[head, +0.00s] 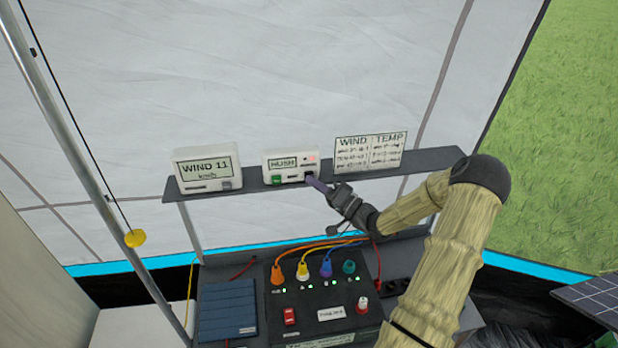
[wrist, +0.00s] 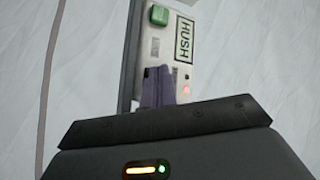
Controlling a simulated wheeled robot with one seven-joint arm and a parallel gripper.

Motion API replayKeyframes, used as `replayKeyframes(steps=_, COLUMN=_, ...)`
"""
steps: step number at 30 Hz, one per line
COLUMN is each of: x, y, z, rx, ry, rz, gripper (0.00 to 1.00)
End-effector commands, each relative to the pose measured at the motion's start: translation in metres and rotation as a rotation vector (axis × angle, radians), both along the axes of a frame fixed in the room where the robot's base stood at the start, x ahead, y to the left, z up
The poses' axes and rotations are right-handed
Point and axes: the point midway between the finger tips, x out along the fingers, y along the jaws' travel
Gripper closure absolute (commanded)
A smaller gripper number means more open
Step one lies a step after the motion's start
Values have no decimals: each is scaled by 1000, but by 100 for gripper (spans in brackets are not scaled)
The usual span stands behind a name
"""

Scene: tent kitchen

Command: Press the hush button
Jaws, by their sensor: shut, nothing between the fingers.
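The white hush box (head: 291,166) stands on the grey shelf, with a HUSH label (head: 283,163), a green button (head: 277,181) at its lower left and a red light (head: 311,156) at its upper right. My gripper (head: 315,183) is shut and empty, its purple fingertips at the box's lower right corner. In the wrist view the fingers (wrist: 158,88) overlap the box's end below the label (wrist: 184,42). The green button (wrist: 158,15) is clear of them, at the far end, and the red light (wrist: 187,90) is lit beside them. I cannot tell whether the fingertips touch the box.
A WIND 11 display (head: 207,169) stands left on the shelf (head: 250,195), and a wind and temp card (head: 370,152) stands right. Below is a power box (head: 330,300) with coloured plugs and cables. A pole (head: 95,180) rises at left.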

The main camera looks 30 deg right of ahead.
Motion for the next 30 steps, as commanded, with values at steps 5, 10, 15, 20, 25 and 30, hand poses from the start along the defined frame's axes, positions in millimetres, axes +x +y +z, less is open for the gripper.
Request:
replayKeyframes(steps=5, x=0, y=0, z=0, rx=0, ry=0, rz=-1, gripper=100)
replayKeyframes(steps=10, x=-1, y=0, z=0, rx=0, ry=0, rz=-1, gripper=100)
replayKeyframes(steps=15, x=-7, y=2, z=0, rx=0, ry=-1, rz=-1, gripper=100)
replayKeyframes(steps=20, x=-14, y=4, z=0, rx=0, ry=0, rz=0, gripper=100)
replayKeyframes(steps=25, x=-17, y=5, z=0, rx=-1, ry=0, rz=0, gripper=100)
replayKeyframes(steps=30, x=-17, y=5, z=0, rx=-1, ry=0, rz=0, gripper=100)
